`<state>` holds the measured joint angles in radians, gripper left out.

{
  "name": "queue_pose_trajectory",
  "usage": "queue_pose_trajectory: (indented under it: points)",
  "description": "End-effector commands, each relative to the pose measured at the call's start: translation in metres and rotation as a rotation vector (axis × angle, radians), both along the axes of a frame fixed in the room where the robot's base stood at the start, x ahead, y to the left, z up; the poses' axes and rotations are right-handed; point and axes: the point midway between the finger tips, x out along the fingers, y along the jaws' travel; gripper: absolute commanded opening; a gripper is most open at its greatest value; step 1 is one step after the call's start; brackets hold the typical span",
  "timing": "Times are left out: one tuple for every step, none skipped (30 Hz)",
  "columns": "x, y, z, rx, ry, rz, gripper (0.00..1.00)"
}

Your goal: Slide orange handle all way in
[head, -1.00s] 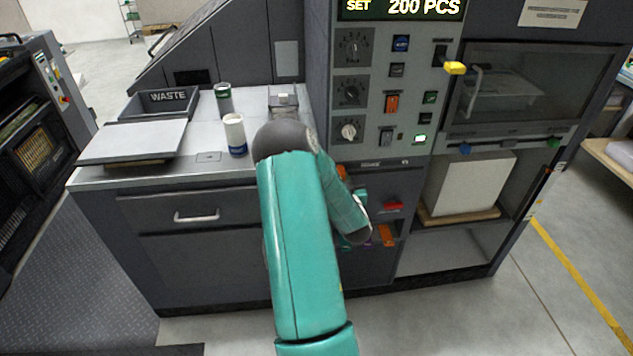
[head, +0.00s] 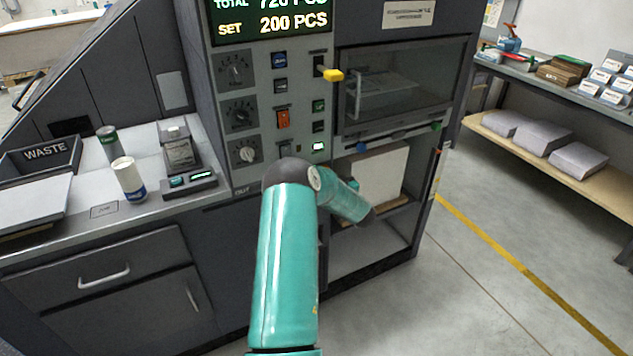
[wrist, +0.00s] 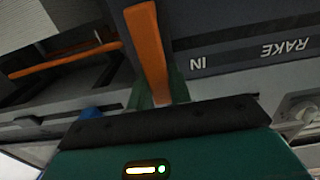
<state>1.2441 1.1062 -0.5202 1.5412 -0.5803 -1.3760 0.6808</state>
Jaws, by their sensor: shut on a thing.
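The orange handle (wrist: 150,52) is a flat upright bar in the wrist view, with its lower end reaching my gripper (wrist: 161,95). My gripper is shut on the handle's end; dark green finger parts show on both sides of it. The dark panel (wrist: 225,58) beside the handle carries the words RAKE and IN, upside down in this view. In the head view my teal arm covers the handle and my gripper, so how far in the handle sits cannot be told there.
A second orange bar (wrist: 65,64) and a blue knob (wrist: 90,112) lie left in the wrist view. In the head view, a yellow lever (head: 333,75) juts from the control panel (head: 285,110). A paper stack (head: 380,180) stands right of my arm. Open floor (head: 480,290) lies right.

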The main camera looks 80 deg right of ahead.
Motion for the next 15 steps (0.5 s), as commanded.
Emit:
queue_pose_trajectory:
  points:
    - [-0.0035,-0.0018,-0.0003,0.000,0.001,-0.003,0.00]
    - [-0.0042,-0.0025,-0.0003,0.000,0.001,-0.003,0.00]
    - [-0.0051,-0.0031,-0.0003,0.000,0.001,-0.003,0.00]
    - [-0.0055,-0.0035,-0.0002,0.000,0.001,-0.003,0.00]
    - [-0.0058,-0.0037,0.0000,0.000,0.001,-0.003,0.00]
    - [-0.0061,-0.0040,0.0000,0.000,0.001,-0.004,0.00]
    - [-0.0063,-0.0042,0.0002,0.000,0.001,-0.004,0.00]
    - [-0.0065,-0.0042,0.0003,0.000,0.001,-0.005,0.00]
    - [-0.0068,-0.0044,0.0004,0.000,0.001,-0.006,0.00]
    - [-0.0070,-0.0046,0.0005,0.000,0.001,-0.007,0.00]
    - [-0.0073,-0.0046,0.0007,0.000,0.001,-0.007,0.00]
    - [-0.0076,-0.0049,0.0008,-0.001,0.002,-0.008,0.00]
    - [-0.0077,-0.0050,0.0009,-0.001,0.002,-0.009,0.00]
    - [-0.0080,-0.0051,0.0010,-0.001,0.002,-0.010,0.26]
    - [-0.0082,-0.0052,0.0011,-0.001,0.002,-0.010,0.34]
